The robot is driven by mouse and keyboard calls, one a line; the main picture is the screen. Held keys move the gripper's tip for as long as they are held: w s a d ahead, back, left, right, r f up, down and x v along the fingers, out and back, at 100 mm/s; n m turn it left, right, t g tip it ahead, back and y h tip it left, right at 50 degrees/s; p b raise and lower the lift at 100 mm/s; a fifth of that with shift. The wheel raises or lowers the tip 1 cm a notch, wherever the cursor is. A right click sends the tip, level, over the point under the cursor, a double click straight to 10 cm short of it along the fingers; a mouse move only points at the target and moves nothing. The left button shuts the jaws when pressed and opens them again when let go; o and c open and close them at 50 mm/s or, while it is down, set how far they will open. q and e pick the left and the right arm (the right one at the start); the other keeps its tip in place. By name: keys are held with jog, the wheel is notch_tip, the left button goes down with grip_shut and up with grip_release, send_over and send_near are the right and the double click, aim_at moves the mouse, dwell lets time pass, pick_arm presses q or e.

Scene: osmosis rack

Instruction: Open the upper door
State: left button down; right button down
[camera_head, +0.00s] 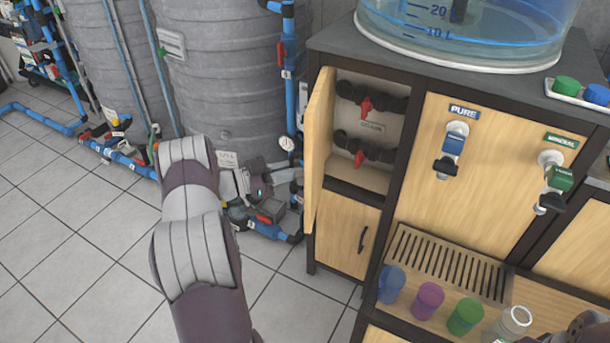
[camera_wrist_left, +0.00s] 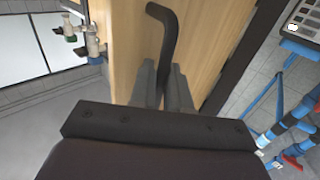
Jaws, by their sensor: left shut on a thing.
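The upper door (camera_head: 319,140) of the cabinet stands swung outward, almost edge-on in the head view, with the compartment behind it showing. In the left wrist view its pale wood face (camera_wrist_left: 205,40) fills the middle. The dark curved handle (camera_wrist_left: 164,38) runs down between the two fingers of my left gripper (camera_wrist_left: 163,78), which is shut on it. In the head view my left gripper (camera_head: 262,186) is left of the door, on its outer side; its fingertips are hard to make out there. A dark part of my right arm shows at the bottom right corner; its fingers are not clear.
Red-handled valves (camera_head: 366,105) sit inside the open compartment. A lower door (camera_head: 345,236) below is shut. Blue pipes (camera_head: 290,70) and grey tanks (camera_head: 225,60) stand to the left. Several cups (camera_head: 428,300) stand below the taps. Tiled floor (camera_head: 90,230) is clear at left.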

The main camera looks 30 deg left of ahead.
pick_arm(q)
jog(key=a, duration=0.3)
jog(key=shift+a+r, duration=0.1)
jog(key=shift+r, duration=0.05)
dwell(0.4)
jog(key=c, duration=1.5)
grip_release()
jog(key=shift+r, duration=0.1)
jog(key=shift+o, duration=0.8)
jog(key=shift+w, duration=0.2)
jog(key=shift+s+f, duration=0.1)
jog(key=shift+f, duration=0.1)
jog(key=v, duration=1.2)
jog(key=shift+s+a, duration=0.25)
jog(key=shift+s, duration=0.05)
